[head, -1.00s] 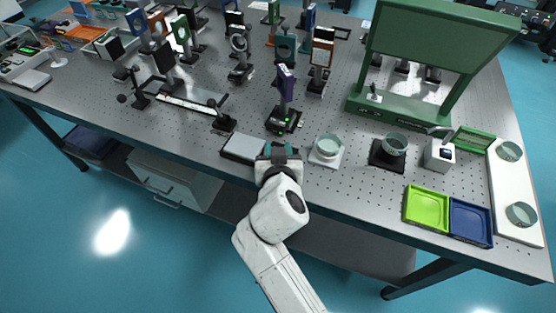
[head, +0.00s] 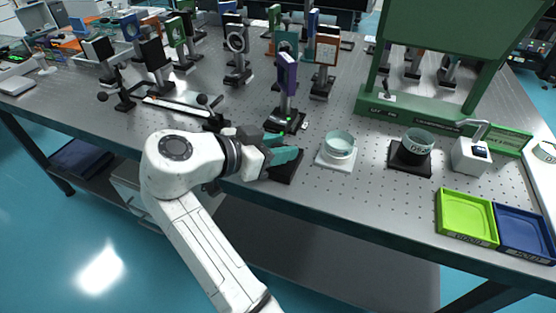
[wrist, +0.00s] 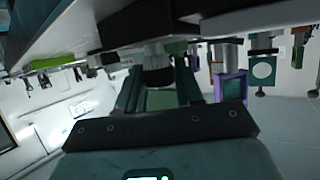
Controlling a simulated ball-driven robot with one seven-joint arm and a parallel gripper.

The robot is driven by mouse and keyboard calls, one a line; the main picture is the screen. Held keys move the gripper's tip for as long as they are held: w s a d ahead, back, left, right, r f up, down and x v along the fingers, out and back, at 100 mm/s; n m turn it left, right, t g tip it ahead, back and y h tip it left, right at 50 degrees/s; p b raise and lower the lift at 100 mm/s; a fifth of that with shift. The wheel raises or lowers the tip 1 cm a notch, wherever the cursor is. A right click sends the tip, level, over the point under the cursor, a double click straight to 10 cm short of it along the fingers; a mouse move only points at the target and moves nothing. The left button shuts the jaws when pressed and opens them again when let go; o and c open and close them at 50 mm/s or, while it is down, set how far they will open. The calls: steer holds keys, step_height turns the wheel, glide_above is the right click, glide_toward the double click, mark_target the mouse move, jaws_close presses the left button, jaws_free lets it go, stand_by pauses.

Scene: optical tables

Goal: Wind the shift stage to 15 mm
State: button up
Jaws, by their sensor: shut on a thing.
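My gripper (head: 287,150) is at the table's front edge, its teal fingers pointing right in the head view. In the wrist view the fingers (wrist: 160,88) close around a dark round knob-like part (wrist: 158,72). In the head view the held part is hidden by the fingers. Just behind my gripper stands a black base (head: 285,121) with a small lit spot, carrying a purple plate (head: 287,74) on a post; it looks like the shift stage. The purple frame also shows in the wrist view (wrist: 232,88). I cannot read any position on it.
A dark block (head: 287,168) lies beside my fingers, partly hidden. A glass dish on a white pad (head: 335,162) and one on a black pad (head: 408,167) stand to the right. Green (head: 466,216) and blue (head: 524,232) trays lie near the edge. A rail (head: 180,108) is left.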

steer(key=shift+a+f+m+g+h+b, duration=0.1)
steer(key=shift+f+m+g+h+b, duration=0.1)
steer(key=shift+m+g+h+b, duration=0.65)
steer(key=shift+r+m+g, duration=0.2)
steer(key=shift+m+g, duration=0.65)
steer(key=shift+g, duration=0.2)
steer(key=shift+m+g+h+p, duration=0.55)
steer(key=shift+m+g+p, duration=0.6)
steer(key=shift+m+g, duration=0.05)
steer(key=shift+f+m+g+p, duration=0.15)
steer(key=shift+m+g+p, duration=0.2)
steer(key=shift+g, duration=0.25)
steer(key=o, duration=1)
